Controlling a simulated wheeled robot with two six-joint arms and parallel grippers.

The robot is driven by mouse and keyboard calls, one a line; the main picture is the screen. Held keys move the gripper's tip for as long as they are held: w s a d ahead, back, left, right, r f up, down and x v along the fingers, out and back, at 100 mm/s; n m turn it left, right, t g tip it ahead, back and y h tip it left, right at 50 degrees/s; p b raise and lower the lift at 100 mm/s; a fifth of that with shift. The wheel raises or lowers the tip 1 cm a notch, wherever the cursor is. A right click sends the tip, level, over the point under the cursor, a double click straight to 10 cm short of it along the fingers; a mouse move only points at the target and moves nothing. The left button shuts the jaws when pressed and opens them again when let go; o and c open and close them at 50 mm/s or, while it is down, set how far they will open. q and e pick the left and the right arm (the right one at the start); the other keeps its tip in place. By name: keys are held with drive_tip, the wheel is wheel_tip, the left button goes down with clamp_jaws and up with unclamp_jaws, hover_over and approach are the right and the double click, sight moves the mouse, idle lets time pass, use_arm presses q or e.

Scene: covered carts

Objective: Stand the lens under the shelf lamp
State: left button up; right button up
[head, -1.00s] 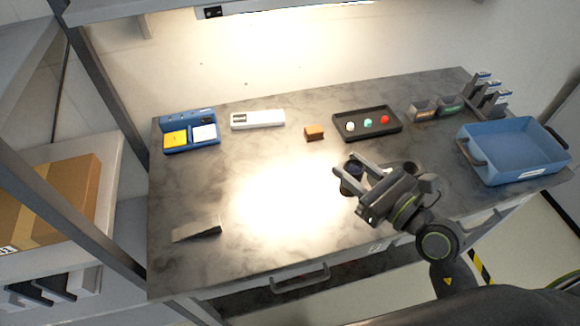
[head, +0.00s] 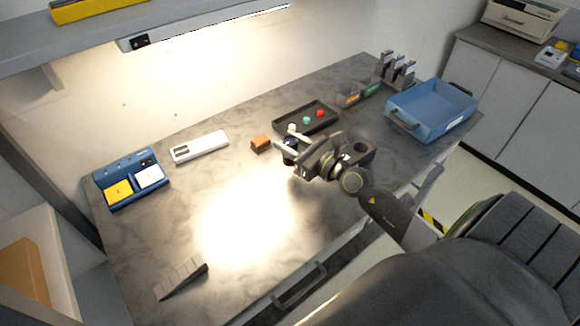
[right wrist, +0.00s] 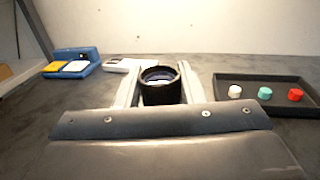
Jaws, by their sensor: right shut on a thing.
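The lens (right wrist: 161,92) is a short black cylinder with a glass top, upright between my right gripper's two fingers in the right wrist view. In the head view my right gripper (head: 288,151) is shut on it, and the lens (head: 291,142) is mostly hidden by the fingers. Whether its base touches the table I cannot tell. The shelf lamp (head: 205,27) is a long bar under the shelf at the top. Its bright patch (head: 245,218) lies on the grey table, left of and nearer than the gripper. My left gripper is not in view.
An orange block (head: 260,144) lies just left of the gripper. A black tray (head: 327,129) with coloured knobs is behind it. A blue bin (head: 432,112) stands right, a blue station (head: 133,180) left, and a grey wedge (head: 182,279) at the front left. The lit patch is clear.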

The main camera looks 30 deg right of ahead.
drive_tip(key=shift+f+b, duration=0.35)
drive_tip(key=shift+f, duration=0.55)
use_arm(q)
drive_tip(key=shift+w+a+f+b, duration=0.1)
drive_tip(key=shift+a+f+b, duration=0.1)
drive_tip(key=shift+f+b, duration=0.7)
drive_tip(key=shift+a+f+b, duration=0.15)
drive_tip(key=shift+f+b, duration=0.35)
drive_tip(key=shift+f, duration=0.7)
use_arm(e)
drive_tip(key=shift+f, duration=1.75)
drive_tip(key=shift+f, duration=0.15)
drive_tip(key=o, duration=1.1)
drive_tip(key=shift+c, duration=0.2)
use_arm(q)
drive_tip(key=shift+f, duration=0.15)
